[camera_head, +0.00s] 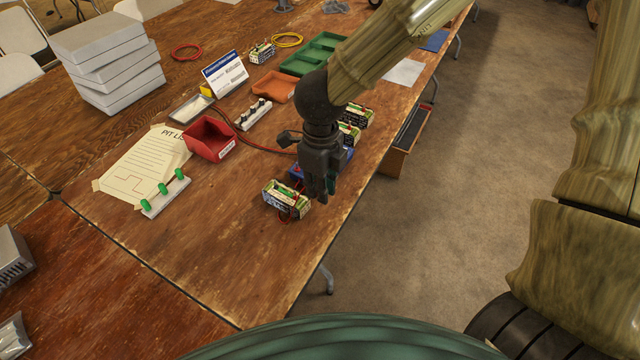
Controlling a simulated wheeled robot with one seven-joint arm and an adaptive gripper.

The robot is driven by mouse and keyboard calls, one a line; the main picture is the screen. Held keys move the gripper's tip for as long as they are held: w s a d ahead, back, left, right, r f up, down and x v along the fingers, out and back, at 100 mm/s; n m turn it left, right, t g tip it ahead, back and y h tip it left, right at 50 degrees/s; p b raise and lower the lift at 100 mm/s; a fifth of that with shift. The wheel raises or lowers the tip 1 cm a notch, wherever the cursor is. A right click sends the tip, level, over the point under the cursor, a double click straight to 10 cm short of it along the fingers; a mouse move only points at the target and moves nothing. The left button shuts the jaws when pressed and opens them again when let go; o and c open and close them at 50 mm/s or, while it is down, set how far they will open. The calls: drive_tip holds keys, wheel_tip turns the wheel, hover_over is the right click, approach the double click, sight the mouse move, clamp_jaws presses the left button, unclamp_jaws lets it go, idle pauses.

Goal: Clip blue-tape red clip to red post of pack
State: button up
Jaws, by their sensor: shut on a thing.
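My gripper (320,195) points down over the near edge of the table. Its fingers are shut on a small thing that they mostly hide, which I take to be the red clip. The nearest pack (272,198), a green, white and dark block, lies just left of the fingertips. Some red (293,213) shows at its right end, but I cannot tell post from clip or lead, nor whether they touch.
Two similar packs (357,116) stand behind my wrist. A red bin (210,139), a white strip with green knobs (165,192), papers (135,170), an orange tray (273,87) and a green tray (302,62) lie left and behind. The table front is clear. A red cable crosses behind the gripper.

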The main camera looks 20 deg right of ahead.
drive_tip(key=shift+r+p, duration=1.95)
drive_tip(key=shift+p, duration=0.55)
drive_tip(key=shift+w+r, duration=0.1)
drive_tip(key=shift+w, duration=0.05)
drive_tip(key=w+a+p, duration=0.4)
drive_tip(key=w+p, duration=0.1)
drive_tip(key=w, duration=0.1)
drive_tip(key=shift+w, duration=0.15)
drive_tip(key=shift+f, duration=0.45)
drive_tip(key=shift+f+b, duration=1.45)
drive_tip(key=shift+f, duration=1.85)
drive_tip(key=shift+p, duration=0.4)
drive_tip(key=shift+f+p, duration=0.2)
drive_tip(key=shift+p, duration=0.45)
